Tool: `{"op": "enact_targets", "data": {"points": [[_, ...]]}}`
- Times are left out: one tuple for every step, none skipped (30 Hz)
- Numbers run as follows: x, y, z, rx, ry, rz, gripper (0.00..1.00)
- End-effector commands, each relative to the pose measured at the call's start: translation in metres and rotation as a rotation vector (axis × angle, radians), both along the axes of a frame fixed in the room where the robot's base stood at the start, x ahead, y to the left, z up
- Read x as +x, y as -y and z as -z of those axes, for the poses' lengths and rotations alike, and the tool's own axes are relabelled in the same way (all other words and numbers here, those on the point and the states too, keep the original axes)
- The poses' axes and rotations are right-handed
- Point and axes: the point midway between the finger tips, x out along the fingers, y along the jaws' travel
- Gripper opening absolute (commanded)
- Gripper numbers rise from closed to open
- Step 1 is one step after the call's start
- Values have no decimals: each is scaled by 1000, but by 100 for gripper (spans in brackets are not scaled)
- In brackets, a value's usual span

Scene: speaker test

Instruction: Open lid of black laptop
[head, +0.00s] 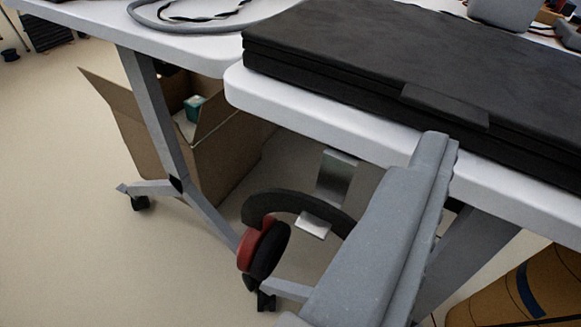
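The black laptop (370,55) lies on the white table with its lid closed. A raised tab (445,106) sits in the middle of its front edge, and a dark seam runs along that edge. My gripper (436,140) is grey and comes up from the bottom of the head view. Its fingers appear together with no gap, and nothing shows between them. The tip overlaps the table's front edge in the picture, just below the tab. I cannot tell whether it touches the laptop. The gripper hides part of the table edge and leg.
The white table (290,108) has a rounded front edge. Dark headphones with a red ear cup (252,248) hang on a metal bracket (336,176) below it. An open cardboard box (225,150) stands under the tables. Grey cables (190,22) lie on the left tabletop. The left floor is clear.

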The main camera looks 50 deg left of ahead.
Motion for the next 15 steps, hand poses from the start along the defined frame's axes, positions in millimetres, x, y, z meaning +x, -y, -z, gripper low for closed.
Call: {"op": "enact_targets", "data": {"points": [[-10,-2,17,43,-6,-21,76],[-15,-5,23,65,-7,-34,76],[-21,-8,31,93,-5,-50,76],[-25,-10,35,113,-4,-59,76],[-28,-12,39,128,-4,-68,76],[-32,-14,43,145,-4,-77,76],[-34,-15,45,155,-2,-82,76],[-36,-16,46,163,1,-87,76],[-37,-17,46,171,3,-90,76],[-37,-18,47,175,4,-92,76],[-37,-19,47,177,4,-94,76],[-35,-20,47,178,4,-95,76],[-33,-22,47,178,4,-96,76],[-30,-23,47,177,5,-96,76],[-26,-25,48,177,4,-95,76]]}}
